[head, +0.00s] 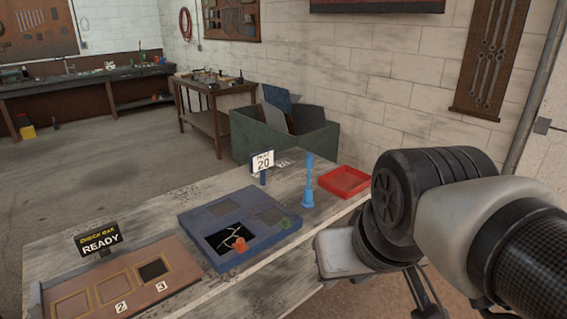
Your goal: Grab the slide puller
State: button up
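A light-blue upright tool (308,183) with a round base, thin stem and paddle-like top stands on the bench; it looks like the slide puller. It stands right of the blue tray puzzle (195,222) and left of the red tray. My arm comes in from the right. The end of my arm, with a pale block (338,254) and dark parts below, is right of and nearer than the tool, apart from it. The fingertips cannot be made out, so their opening is unclear. Nothing is seen held.
The blue tray has grey tiles, a dark opening and an orange-red piece (239,244). A brown framed board (120,283) and READY sign (101,241) are at left. A "20" sign (262,162) stands behind; a red tray (345,181) lies right of the tool. A green bin (268,139) is beyond.

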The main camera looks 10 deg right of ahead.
aim_at(309, 157)
jog(key=z, duration=0.2)
jog(key=i+l+u, duration=0.1)
jog(key=i+l, duration=0.2)
jog(key=i+l+u, duration=0.15)
jog(key=l, duration=0.25)
jog(key=i+l+u, duration=0.1)
jog(key=i+l, duration=0.25)
jog(key=i+l+u, duration=0.1)
jog(key=i+l, duration=0.15)
jog(key=i+l+u, duration=0.1)
jog(key=i+l, duration=0.15)
jog(key=l, duration=0.2)
jog(key=i+l+u, duration=0.1)
jog(key=i+l, duration=0.15)
jog(key=i+l+u, duration=0.15)
jog(key=i+l, duration=0.35)
